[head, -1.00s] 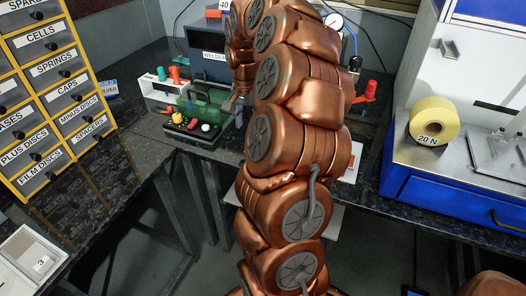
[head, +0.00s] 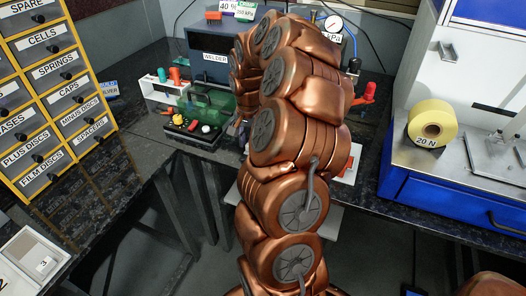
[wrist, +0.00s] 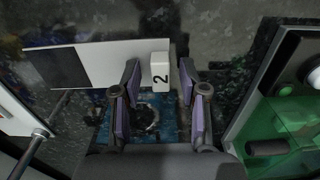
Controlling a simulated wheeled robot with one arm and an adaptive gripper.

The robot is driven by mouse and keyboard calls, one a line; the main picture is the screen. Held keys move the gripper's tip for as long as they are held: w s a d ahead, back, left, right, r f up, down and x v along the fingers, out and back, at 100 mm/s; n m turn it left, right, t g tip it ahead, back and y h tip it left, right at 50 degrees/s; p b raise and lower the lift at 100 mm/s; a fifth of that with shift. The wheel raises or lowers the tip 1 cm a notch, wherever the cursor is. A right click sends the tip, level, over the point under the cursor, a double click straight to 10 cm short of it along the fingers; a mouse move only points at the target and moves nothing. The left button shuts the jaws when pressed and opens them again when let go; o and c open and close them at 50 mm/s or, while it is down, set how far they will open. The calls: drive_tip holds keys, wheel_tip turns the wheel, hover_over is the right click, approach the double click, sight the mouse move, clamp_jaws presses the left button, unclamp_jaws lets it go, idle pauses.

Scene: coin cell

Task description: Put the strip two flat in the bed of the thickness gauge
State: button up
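In the wrist view, a small white block marked "2" (wrist: 160,72) stands between my fingertips, at the right end of a flat white strip (wrist: 108,64) with a dark patch at its left. They look like one piece, strip two, but I cannot tell for sure. My gripper (wrist: 159,75) is open, with purple-padded fingers on either side of the block and a gap at each side. In the head view my copper arm hides most of the gripper. I cannot make out the thickness gauge for certain.
In the wrist view, a green see-through cover (wrist: 285,125) is close at right and a blue patterned patch (wrist: 150,112) lies below the fingers. In the head view, a welder (head: 215,58) stands behind, labelled drawers (head: 50,85) at left, a yellow roll (head: 432,122) at right.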

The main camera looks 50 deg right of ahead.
clamp_jaws()
